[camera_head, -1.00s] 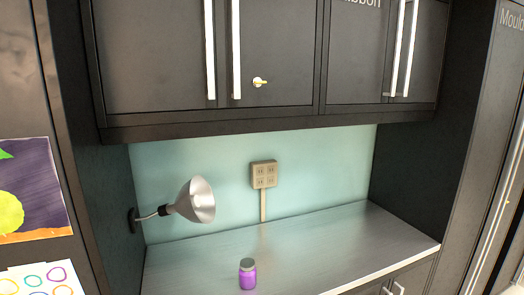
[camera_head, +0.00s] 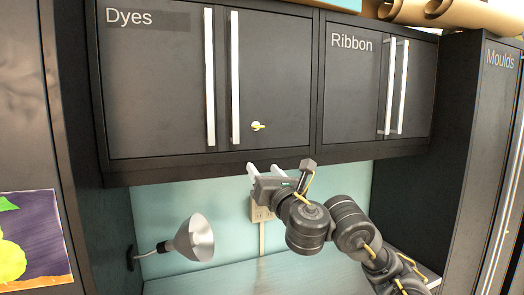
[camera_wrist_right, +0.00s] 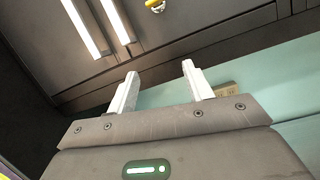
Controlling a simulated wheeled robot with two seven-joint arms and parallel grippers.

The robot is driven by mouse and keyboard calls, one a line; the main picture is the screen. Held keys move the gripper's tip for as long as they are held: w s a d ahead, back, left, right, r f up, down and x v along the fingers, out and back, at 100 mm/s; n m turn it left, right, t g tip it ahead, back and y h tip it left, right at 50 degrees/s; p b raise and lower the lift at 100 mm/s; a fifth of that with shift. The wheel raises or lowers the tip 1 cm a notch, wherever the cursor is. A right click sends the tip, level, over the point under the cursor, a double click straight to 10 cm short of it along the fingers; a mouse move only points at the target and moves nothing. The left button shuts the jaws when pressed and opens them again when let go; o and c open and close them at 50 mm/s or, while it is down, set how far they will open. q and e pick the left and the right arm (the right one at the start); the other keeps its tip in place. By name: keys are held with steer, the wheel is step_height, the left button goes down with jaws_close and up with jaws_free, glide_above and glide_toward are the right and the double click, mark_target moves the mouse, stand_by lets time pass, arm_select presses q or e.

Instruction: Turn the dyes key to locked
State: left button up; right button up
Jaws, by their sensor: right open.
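The dyes key (camera_head: 257,126) is a small pale yellow key on a round lock. It sits low on the right door of the dark cabinet labelled Dyes (camera_head: 155,85). It also shows at the top edge of the right wrist view (camera_wrist_right: 156,5), partly cut off. My right gripper (camera_head: 265,168) is just below the cabinet's lower edge, apart from the key. In the right wrist view its two white fingers (camera_wrist_right: 159,80) are spread with nothing between them. My left gripper does not show.
Long vertical handles (camera_head: 235,78) stand left of the key. A Ribbon cabinet (camera_head: 352,85) adjoins on the right. A metal lamp (camera_head: 195,238) and a wall outlet (camera_head: 260,211) are below, in front of the teal backsplash. Open space lies before the doors.

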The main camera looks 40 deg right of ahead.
step_height(320, 180, up, 5)
steer(key=s+d+n+t+h, duration=0.1)
steer(key=s+n, duration=0.1)
steer(key=s, duration=0.1)
steer(key=shift+b+x, duration=4.3)
steer(key=shift+x, duration=1.25)
jaws_close()
